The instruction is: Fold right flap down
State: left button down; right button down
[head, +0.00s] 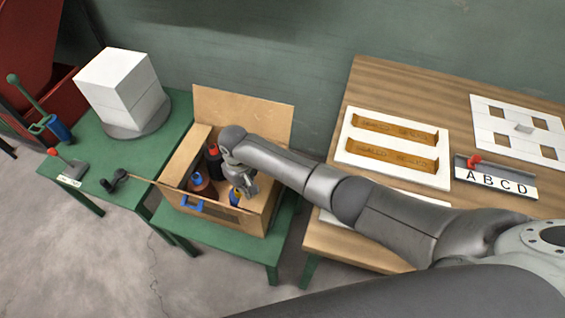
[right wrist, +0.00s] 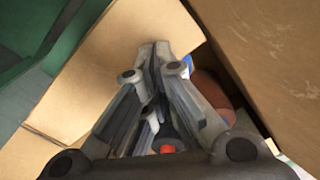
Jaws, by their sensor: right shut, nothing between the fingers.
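An open cardboard box (head: 262,217) stands on a green table, with bottles inside. Its back flap (head: 243,115) stands upright, and a pale flap (head: 186,155) slants at its left side. I cannot make out the right flap clearly; my right arm covers much of that side. My right gripper (head: 240,188) is shut and empty, pointing down over the box opening. In the right wrist view, its closed fingertips (right wrist: 155,52) overlap the edge of a pale cardboard panel (right wrist: 115,75). A browner panel (right wrist: 268,60) lies to the right. Contact is unclear. My left gripper is not in view.
Inside the box are a red-brown bottle (head: 201,185) and a dark bottle (head: 214,160). White blocks (head: 120,90) stand on a round base on the green table to the left. A small black object (head: 116,180) lies left of the box. A wooden table (head: 375,85) stands right.

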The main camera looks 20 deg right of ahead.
notch_tip(320, 180, up, 7)
jog(key=p, duration=0.5)
jog(key=shift+d+f, duration=0.15)
jog(key=shift+f, duration=0.05)
jog(key=shift+f, duration=0.1)
